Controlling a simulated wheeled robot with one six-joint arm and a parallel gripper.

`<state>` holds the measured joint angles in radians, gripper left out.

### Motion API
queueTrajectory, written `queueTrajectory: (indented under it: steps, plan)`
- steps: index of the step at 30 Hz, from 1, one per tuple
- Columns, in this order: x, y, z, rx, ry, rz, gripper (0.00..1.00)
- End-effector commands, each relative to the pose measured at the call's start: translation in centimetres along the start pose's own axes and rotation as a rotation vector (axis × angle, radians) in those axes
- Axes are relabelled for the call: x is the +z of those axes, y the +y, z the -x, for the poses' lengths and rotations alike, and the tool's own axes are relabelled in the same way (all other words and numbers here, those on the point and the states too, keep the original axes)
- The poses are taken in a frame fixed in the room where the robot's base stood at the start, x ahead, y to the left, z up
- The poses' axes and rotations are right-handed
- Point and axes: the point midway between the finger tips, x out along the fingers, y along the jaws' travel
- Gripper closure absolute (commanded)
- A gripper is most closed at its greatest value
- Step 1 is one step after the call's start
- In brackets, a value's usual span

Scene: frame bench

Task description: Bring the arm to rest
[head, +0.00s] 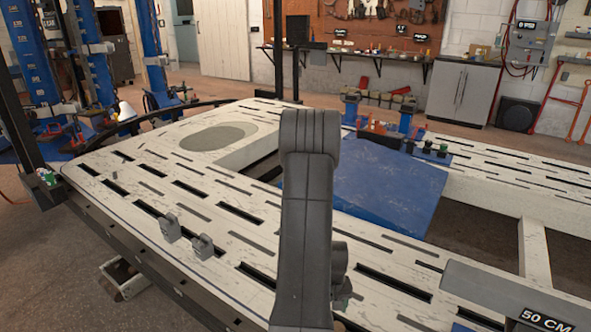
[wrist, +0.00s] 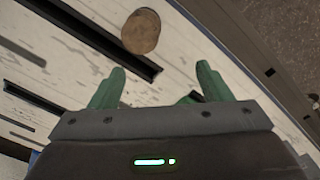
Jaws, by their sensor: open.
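My arm rises through the middle of the head view in front of the frame bench (head: 120,165), a pale slotted deck. My gripper (wrist: 160,69) shows in the wrist view with two green fingers spread apart and nothing between the tips. A round brown piece (wrist: 141,31) lies beyond the fingertips, apart from them, on the pale slotted surface. A small green bit shows low between the fingers, and I cannot tell what it is. In the head view my gripper is mostly hidden behind the arm.
Two small grey clamps (head: 187,238) stand on the deck left of my arm. A blue plate (head: 385,190) lies to the right, with a blue fixture (head: 385,122) behind it. A grey-green oval (head: 215,137) lies at the far left. A grey bar (head: 500,292) crosses the near right.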

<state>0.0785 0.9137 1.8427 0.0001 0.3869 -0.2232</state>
Motion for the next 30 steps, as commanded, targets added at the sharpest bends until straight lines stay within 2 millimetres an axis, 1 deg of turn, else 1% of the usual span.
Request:
queueTrajectory:
  steps: [1, 15, 30]
  plan:
    - [-0.2, -0.3, 0.7, 0.0, -0.001, -0.003, 0.29]
    - [-2.2, -2.7, 2.5, 0.0, 0.001, -0.045, 0.29]
    - [-3.8, -5.6, 4.3, 0.0, 0.0, -0.09, 0.29]
